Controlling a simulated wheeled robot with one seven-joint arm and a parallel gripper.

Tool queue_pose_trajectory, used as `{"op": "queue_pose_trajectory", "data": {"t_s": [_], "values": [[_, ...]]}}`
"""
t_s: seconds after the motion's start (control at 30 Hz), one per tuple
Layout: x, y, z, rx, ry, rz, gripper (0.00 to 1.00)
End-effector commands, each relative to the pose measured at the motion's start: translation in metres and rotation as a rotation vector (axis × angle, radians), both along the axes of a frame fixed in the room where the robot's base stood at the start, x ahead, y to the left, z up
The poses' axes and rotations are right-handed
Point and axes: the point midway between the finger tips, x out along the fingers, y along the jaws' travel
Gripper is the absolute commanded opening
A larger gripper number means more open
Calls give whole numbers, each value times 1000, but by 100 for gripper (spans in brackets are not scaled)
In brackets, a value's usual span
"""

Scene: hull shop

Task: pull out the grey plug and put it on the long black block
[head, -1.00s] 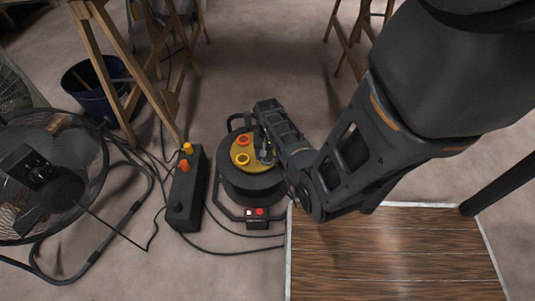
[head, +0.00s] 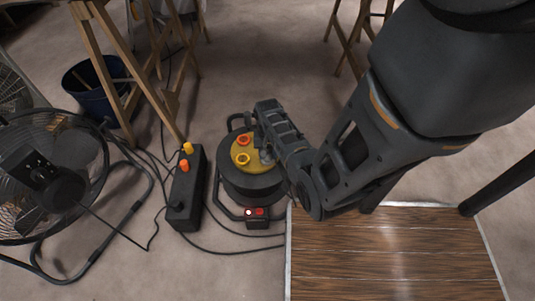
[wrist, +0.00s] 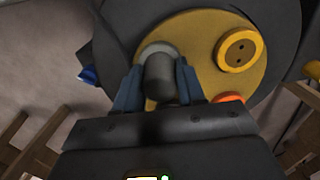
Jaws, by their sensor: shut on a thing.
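My gripper (head: 263,148) is over the right side of the yellow top (head: 240,168) of a round black cable reel (head: 252,188). In the wrist view its two blue-grey fingers (wrist: 160,88) are shut on the dark grey plug (wrist: 160,78). A pale grey ring (wrist: 158,48) shows behind the plug; how far the plug stands from it is hard to tell. In the head view the gripper hides most of the plug. The long black block (head: 196,188) lies on the floor left of the reel, with a yellow plug (head: 187,148) and an orange plug (head: 184,166) on it.
The reel's top also has a yellow ring (head: 242,158) and an orange ring (head: 243,139). A fan (head: 45,180) stands left of the block, with cables between. A wooden trestle (head: 125,75) and blue bucket (head: 95,90) are behind. A wooden panel (head: 390,255) lies front right.

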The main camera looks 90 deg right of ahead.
Motion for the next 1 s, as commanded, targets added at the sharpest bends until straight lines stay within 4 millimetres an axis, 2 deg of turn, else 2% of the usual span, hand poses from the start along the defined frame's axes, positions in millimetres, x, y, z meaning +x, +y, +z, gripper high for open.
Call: {"op": "queue_pose_trajectory", "data": {"t_s": [0.03, 0.2, 0.27, 0.53, 1.0], "values": [[0, 0, 0, 0, 0, 0, 20], [0, 0, 0, 0, 0, 0, 4], [0, 0, 0, 0, 0, 0, 0], [0, 0, 2, -1, 0, 0, 0], [0, 0, 19, 0, 0, 0, 0]]}}
